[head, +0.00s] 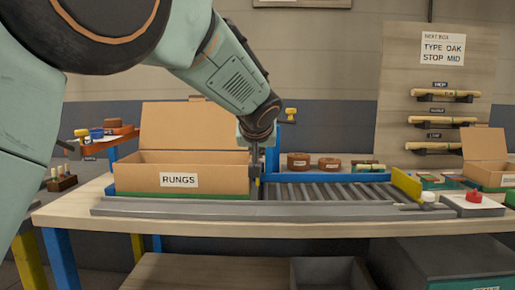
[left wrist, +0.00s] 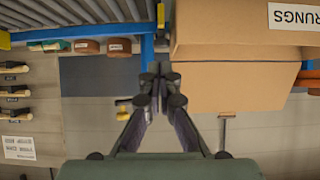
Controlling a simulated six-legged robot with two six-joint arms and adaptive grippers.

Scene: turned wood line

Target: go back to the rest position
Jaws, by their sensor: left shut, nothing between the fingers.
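My left arm comes in from the upper left in the head view. Its gripper (head: 254,170) points down beside the right end of the open cardboard box labelled RUNGS (head: 140,177). In the left wrist view the fingers of my left gripper (left wrist: 160,78) are together with nothing between them. The RUNGS box also shows there (left wrist: 225,45), upside down at the upper right. I cannot tell whether the gripper touches the box. My right gripper is in neither view.
The roller conveyor (head: 330,192) runs right of the box, with a yellow stop plate (head: 407,184). A grey rail (head: 250,209) lies along the bench front. A second cardboard box (head: 485,175) and a red button (head: 474,196) are at right. A board (head: 395,60) holds turned pieces.

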